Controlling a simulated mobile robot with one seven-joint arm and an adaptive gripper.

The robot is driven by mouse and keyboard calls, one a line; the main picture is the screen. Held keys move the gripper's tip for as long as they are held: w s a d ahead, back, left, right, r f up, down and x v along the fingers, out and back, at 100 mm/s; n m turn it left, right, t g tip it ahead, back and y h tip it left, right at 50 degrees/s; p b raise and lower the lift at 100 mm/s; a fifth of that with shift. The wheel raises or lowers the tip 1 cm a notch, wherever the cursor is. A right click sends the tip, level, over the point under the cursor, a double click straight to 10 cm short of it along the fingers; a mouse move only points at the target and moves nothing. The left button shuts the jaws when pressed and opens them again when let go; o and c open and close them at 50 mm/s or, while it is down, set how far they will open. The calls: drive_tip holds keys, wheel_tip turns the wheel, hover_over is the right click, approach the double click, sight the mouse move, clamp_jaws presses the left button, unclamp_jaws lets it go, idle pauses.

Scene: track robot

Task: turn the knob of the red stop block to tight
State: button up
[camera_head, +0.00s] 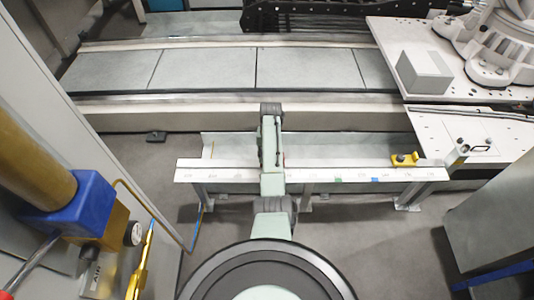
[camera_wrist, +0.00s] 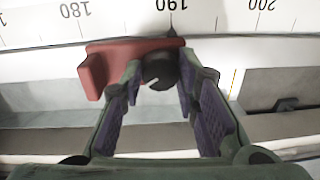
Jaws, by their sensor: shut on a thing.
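The red stop block (camera_wrist: 96,70) is in the wrist view, on the white rail with an upside-down number scale, its pointer near 190. Its dark knob (camera_wrist: 160,72) faces me below the red body. My gripper (camera_wrist: 162,80) has one finger on each side of the knob and is shut on it. The fingers cover the knob's sides, and its turn position is hard to read. In the head view my arm hides the block and the knob.
The scaled rail (camera_head: 340,174) runs across the head view on metal legs. A yellow block (camera_head: 405,159) sits near its right end. A grey conveyor (camera_head: 210,69) lies behind. A blue and brass fitting (camera_head: 85,207) stands at left, and a grey cabinet (camera_head: 500,225) at right.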

drive_tip(key=m+p, duration=0.1)
drive_tip(key=m, duration=0.5)
idle(0.6)
drive_tip(key=o, duration=1.2)
drive_tip(key=shift+c, duration=0.2)
wheel_tip(320, 180, up, 12)
drive_tip(key=shift+s+d, duration=0.2)
drive_tip(key=shift+d, duration=0.05)
